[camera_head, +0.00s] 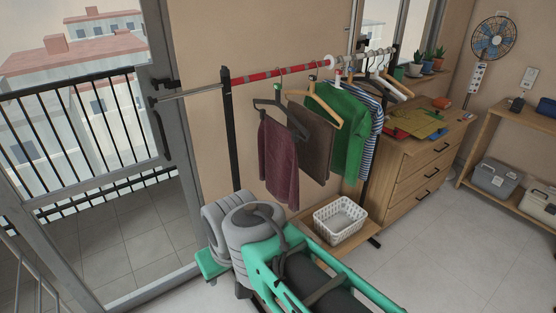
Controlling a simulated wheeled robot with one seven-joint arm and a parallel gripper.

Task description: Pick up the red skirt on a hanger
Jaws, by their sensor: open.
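A dark red, maroon skirt (279,165) hangs at the left end of the garments on the rail. Its dark hanger (284,110) hooks over the rail (270,73), which has a red section here. The skirt hangs freely on the left, and its right side lies close to a brown garment (316,140) on a wooden hanger (328,101).
A green shirt (349,122) and a striped shirt (373,142) hang further right. A black rack post (231,135) stands left of the skirt. A white basket (340,219) sits below on the rack's wooden base (352,247). A wooden dresser (408,183) is right. Floor is clear at lower right.

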